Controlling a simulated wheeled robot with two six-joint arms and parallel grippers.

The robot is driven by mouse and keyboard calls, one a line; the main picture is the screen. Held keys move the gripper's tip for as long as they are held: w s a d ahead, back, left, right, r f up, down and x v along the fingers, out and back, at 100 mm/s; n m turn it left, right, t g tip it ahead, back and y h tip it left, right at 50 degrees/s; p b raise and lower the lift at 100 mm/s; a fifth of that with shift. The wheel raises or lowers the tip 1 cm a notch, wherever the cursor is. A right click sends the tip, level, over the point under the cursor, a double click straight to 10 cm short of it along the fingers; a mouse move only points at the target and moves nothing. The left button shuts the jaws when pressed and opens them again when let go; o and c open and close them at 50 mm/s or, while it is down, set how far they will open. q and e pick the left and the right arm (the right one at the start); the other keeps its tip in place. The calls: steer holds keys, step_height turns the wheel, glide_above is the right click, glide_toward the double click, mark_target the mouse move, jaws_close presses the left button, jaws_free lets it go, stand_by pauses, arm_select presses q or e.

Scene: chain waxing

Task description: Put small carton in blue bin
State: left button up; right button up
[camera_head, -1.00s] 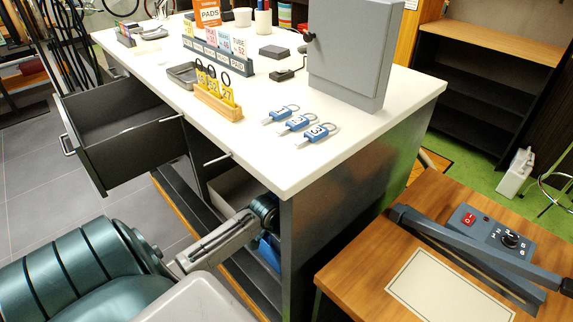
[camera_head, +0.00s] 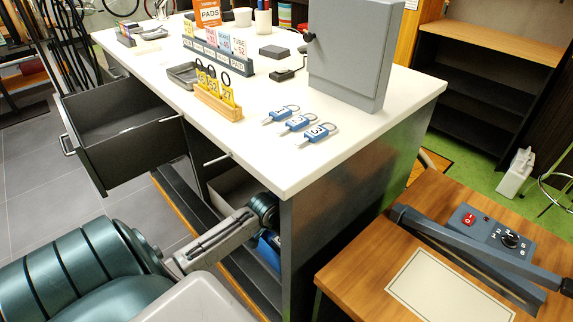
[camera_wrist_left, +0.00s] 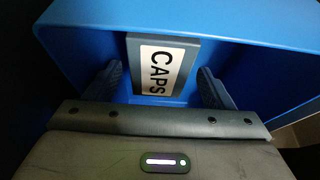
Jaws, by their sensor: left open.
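A small grey-blue carton (camera_wrist_left: 190,55) with a white CAPS label stands inside the blue bin (camera_wrist_left: 255,20) in the left wrist view. The bin's blue wall rises behind it and its sides spread around it. My left gripper (camera_wrist_left: 158,72) is open, with one dark finger on each side of the carton and a gap to each. In the head view my left arm reaches into the lower part of the counter. A bit of the blue bin (camera_head: 269,249) shows there on the shelf. The gripper itself is hidden in that view. My right gripper is not in view.
The white countertop (camera_head: 240,130) holds tagged keys (camera_head: 299,124), a numbered tag rack (camera_head: 217,95) and a grey cabinet (camera_head: 350,50). An open drawer (camera_head: 130,135) juts out at the left. A wooden table (camera_head: 375,265) with a lever device stands at the right.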

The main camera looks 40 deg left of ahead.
arm_select(q)
steer(key=v, duration=1.1)
steer(key=shift+r, duration=0.1)
